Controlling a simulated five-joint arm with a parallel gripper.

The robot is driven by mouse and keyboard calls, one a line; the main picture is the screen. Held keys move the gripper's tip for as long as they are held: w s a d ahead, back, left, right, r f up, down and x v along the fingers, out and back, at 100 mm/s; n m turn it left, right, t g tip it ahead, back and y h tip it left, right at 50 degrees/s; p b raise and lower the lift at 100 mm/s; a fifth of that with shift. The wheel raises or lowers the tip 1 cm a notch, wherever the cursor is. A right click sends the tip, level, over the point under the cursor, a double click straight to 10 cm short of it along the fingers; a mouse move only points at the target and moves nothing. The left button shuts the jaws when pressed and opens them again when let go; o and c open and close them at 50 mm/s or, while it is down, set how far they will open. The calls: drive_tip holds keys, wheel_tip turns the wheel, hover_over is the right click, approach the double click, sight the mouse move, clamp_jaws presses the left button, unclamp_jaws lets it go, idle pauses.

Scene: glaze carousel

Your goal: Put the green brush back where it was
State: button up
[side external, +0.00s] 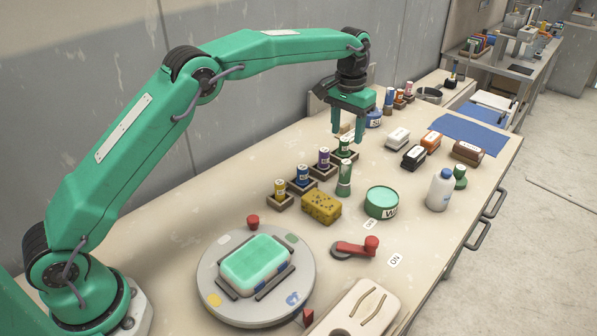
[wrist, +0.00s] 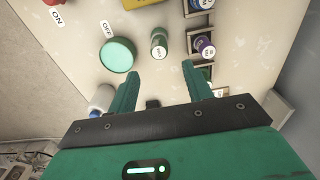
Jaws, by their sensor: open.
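No bristles show, so I cannot tell for certain which green piece is the brush. Another green piece with a white top (side external: 345,147) is at the holder at the far end of the row; a finger partly hides that holder in the wrist view. My gripper (side external: 348,136) points down, open and empty, above that end of the row.
Yellow (side external: 280,188), blue (side external: 303,174) and purple (side external: 324,158) pieces stand in the other holders. A yellow sponge (side external: 321,207), a green round tin (side external: 382,203) and a white bottle (side external: 440,189) stand nearby. A turntable (side external: 210,270) bears a green block. A red lever (side external: 362,246) lies right of it.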

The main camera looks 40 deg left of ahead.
drive_tip(key=s+a+r+t, duration=0.1)
drive_tip(key=s+a+r, duration=0.2)
drive_tip(key=s+r, duration=0.5)
drive_tip(key=s+a+r+t, duration=0.25)
drive_tip(key=s+r, duration=0.25)
drive_tip(key=s, duration=0.4)
drive_tip(key=s+a+f+t, duration=0.1)
drive_tip(key=s+f, duration=0.2)
drive_tip(key=s, duration=0.8)
drive_tip(key=s+a+f+t, duration=0.1)
drive_tip(key=s+a+f, duration=0.1)
drive_tip(key=s, duration=0.9)
drive_tip(key=shift+f, duration=0.45)
